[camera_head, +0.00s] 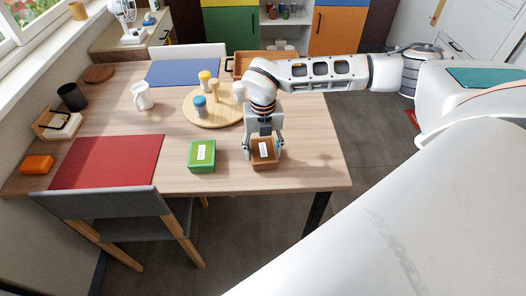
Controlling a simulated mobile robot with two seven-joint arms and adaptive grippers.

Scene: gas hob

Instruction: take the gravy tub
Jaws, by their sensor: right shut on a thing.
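The likely gravy tub is a small brown tub (264,165) with a white label, near the front right of the wooden table. My right gripper (264,156) comes down over it from above and is shut on it, with fingers at its sides. The label's writing is too small to read. The tub looks to be at or close to the tabletop; I cannot tell if it touches. A green tub (201,166) with a white label stands just left of it. My left gripper is not in view.
A round wooden board (225,119) with several shakers lies behind the gripper. A red placemat (107,161) and a white mug (142,97) are to the left. A grey chair (110,202) stands at the front edge. The table's right end (320,160) is clear.

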